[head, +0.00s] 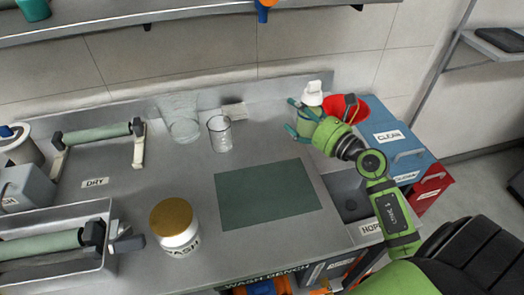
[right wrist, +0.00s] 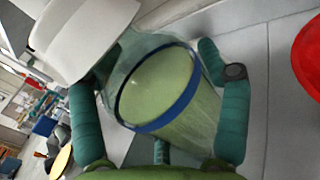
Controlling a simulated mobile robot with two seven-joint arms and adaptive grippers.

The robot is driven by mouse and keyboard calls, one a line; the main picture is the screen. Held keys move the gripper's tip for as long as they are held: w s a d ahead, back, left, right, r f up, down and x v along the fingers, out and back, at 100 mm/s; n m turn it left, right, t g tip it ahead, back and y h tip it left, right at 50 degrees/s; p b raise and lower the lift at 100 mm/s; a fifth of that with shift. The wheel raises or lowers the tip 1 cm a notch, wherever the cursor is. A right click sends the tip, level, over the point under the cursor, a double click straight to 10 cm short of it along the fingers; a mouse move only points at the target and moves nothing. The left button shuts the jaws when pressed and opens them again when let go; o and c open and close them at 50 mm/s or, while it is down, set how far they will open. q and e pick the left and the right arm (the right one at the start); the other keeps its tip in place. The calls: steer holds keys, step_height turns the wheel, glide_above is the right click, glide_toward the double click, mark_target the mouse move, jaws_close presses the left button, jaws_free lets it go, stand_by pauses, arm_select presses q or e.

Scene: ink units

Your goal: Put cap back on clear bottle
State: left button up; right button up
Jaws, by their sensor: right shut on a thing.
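My right gripper (head: 297,116) is at the back right of the bench. Its teal fingers are closed around the sides of a clear bottle (right wrist: 195,110) with a blue band, which also shows in the right wrist view between both fingers (right wrist: 160,65). A white cap-like piece (head: 313,92) stands above the fingers at the bottle's upper end. It looms large at upper left in the right wrist view (right wrist: 80,35). I cannot tell whether it is seated on the bottle or only beside its mouth. My left gripper is out of view.
A glass beaker (head: 220,135) and a larger clear vessel (head: 181,118) stand at the back. A gold-lidded white jar (head: 174,226) stands in front. The dark green mat (head: 265,195) is bare.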

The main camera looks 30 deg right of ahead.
steer(key=shift+w+a+f+b, duration=0.3)
steer(key=shift+w+a+f, duration=1.15)
steer(key=shift+f, duration=0.35)
steer(key=shift+w+a+f+b, duration=0.35)
steer(key=shift+w+a+f, duration=0.85)
steer(key=shift+w+f, duration=0.5)
steer(key=shift+w+a+f+b, duration=0.3)
steer(key=shift+w+a+f, duration=1.05)
steer(key=shift+f, duration=0.6)
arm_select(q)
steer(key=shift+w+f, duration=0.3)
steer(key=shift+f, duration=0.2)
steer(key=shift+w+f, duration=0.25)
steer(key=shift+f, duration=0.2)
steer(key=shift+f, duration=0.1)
arm_select(e)
steer(key=shift+f, duration=0.2)
steer(key=o, duration=1.6)
steer(key=shift+o, duration=0.2)
steer(key=shift+s, duration=0.1)
